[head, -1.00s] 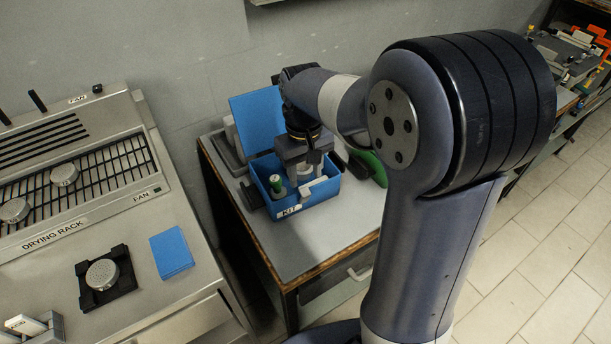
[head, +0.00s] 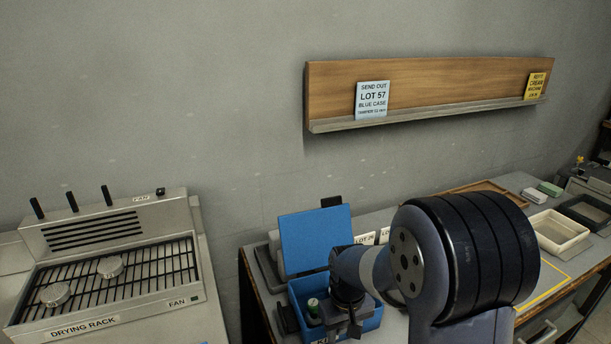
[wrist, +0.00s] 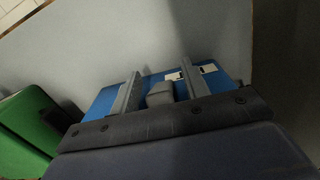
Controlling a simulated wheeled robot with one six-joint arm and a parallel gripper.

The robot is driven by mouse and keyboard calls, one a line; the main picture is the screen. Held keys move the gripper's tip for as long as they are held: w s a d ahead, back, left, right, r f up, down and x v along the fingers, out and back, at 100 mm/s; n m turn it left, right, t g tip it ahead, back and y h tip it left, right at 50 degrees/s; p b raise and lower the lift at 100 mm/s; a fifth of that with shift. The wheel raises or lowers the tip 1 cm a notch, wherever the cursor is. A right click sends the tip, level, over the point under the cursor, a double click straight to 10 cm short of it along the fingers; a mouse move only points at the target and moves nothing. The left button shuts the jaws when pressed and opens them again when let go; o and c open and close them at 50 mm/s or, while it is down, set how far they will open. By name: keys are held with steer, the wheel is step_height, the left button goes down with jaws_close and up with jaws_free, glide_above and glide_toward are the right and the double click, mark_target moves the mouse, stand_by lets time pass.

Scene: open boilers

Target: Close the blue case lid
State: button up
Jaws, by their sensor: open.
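The blue case (head: 372,321) stands on the table with its blue lid (head: 314,238) raised upright at the back. My gripper (head: 352,328) is over the case, in front of the lid, and covers part of the inside. In the wrist view my gripper (wrist: 160,92) has its two fingers apart, with a grey block (wrist: 160,94) between or beneath them; I cannot tell whether they touch it. The blue case (wrist: 100,103) lies below the fingers, with a white label near its edge.
A drying rack (head: 110,280) stands at the left. A wall shelf (head: 430,95) bears a blue "LOT 57 BLUE CASE" card (head: 372,100) and a yellow card (head: 535,86). Trays, including a cream one (head: 558,231), stand at the right. A green object (wrist: 28,128) is beside the case.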

steer(key=shift+s+r, duration=0.1)
steer(key=shift+r, duration=0.55)
steer(key=shift+f, duration=0.2)
steer(key=shift+r, duration=0.1)
